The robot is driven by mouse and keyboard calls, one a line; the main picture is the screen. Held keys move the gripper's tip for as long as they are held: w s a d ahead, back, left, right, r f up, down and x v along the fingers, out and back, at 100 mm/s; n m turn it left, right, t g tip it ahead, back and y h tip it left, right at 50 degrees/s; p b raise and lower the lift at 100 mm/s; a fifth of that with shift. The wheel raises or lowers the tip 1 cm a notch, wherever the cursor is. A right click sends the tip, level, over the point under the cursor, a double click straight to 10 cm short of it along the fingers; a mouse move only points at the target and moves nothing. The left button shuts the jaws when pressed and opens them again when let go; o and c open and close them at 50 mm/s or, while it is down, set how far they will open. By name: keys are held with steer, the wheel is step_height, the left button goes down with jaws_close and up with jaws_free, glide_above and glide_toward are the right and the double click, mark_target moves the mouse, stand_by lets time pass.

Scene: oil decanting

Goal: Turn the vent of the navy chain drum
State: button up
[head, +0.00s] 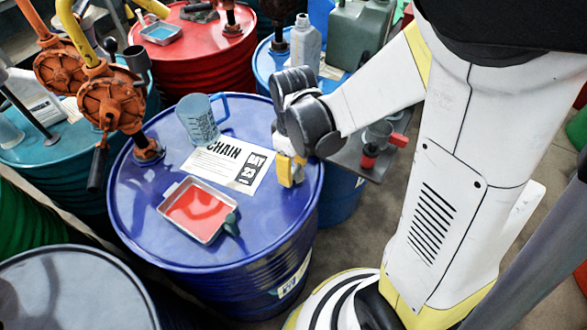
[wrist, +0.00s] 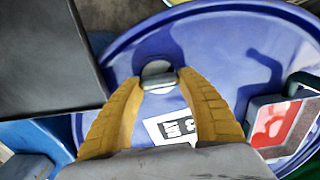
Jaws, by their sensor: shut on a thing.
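The navy chain drum (head: 140,205) stands upright at the centre of the head view, with a white CHAIN label (head: 228,163) on its lid. My gripper (head: 290,172) is at the lid's right edge, its yellow fingers pointing down. In the wrist view the vent (wrist: 157,68) is a pale round cap with a grey bar across it, near the drum's rim. My gripper (wrist: 158,82) has its two fingertips closed on the ends of that bar. In the head view the gripper hides the vent.
A tray of red liquid (head: 197,212), a clear blue measuring jug (head: 198,120) and an orange hand pump (head: 112,105) stand on the navy lid. A red drum (head: 190,50) is behind. A grey shelf (head: 350,160) with a funnel (head: 378,133) is right of my gripper.

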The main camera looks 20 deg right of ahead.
mark_target(293, 170)
steer(key=shift+s+n, duration=0.1)
steer(key=shift+n, duration=1.7)
steer(key=o, duration=1.2)
steer(key=shift+a, duration=0.1)
steer(key=shift+c, duration=0.2)
step_height(293, 170, up, 12)
